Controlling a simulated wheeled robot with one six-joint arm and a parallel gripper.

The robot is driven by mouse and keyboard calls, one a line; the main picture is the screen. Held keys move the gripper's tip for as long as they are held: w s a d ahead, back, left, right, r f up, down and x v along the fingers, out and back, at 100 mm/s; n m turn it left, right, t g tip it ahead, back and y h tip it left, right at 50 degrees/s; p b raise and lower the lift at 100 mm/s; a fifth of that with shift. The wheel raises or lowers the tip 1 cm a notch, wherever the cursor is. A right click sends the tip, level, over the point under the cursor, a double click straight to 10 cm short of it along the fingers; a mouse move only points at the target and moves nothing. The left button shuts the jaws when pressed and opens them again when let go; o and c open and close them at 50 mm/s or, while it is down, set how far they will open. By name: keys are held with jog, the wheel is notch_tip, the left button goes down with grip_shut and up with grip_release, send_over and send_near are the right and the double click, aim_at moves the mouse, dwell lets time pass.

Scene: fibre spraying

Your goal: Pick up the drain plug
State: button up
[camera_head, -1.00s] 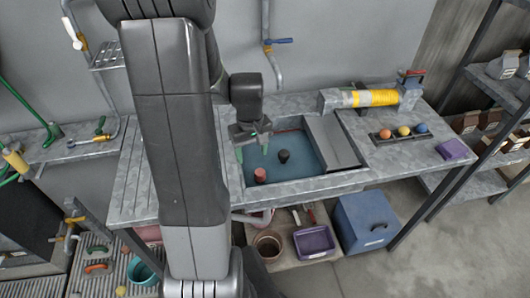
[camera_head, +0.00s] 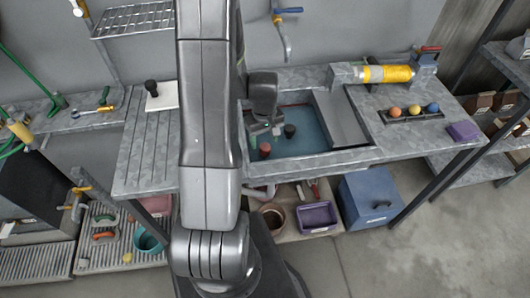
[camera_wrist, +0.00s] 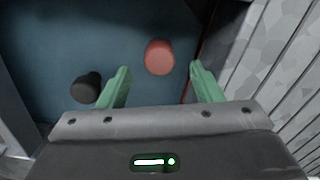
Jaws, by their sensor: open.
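A red cylindrical plug (camera_head: 265,150) stands in the blue-floored sink basin (camera_head: 345,158), near its left side. A black plug (camera_head: 290,131) stands to its right and farther back. I cannot tell which of the two is the drain plug. My gripper (camera_head: 265,137) is over the left part of the basin, pointing down, with its green fingers apart. In the wrist view, the red plug (camera_wrist: 159,57) shows between and beyond the fingertips of my gripper (camera_wrist: 160,70). The black plug (camera_wrist: 86,88) is outside the left finger. Nothing is held.
The basin has raised metal walls, with a sloped grey panel (camera_head: 342,118) at its right. A yellow-wrapped roller (camera_head: 385,74) and a rack of coloured balls (camera_head: 412,112) are on the right counter. A black-knobbed item (camera_head: 151,89) is on a white plate at left.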

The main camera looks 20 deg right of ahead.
aim_at(265, 146)
jog(key=shift+s+f+p, duration=0.15)
jog(key=shift+f+p, duration=0.45)
jog(key=shift+f, duration=1.85)
jog(key=c, duration=1.1)
jog(key=shift+r, duration=0.15)
jog(key=shift+r+b, duration=0.65)
jog(key=shift+r, duration=4.2)
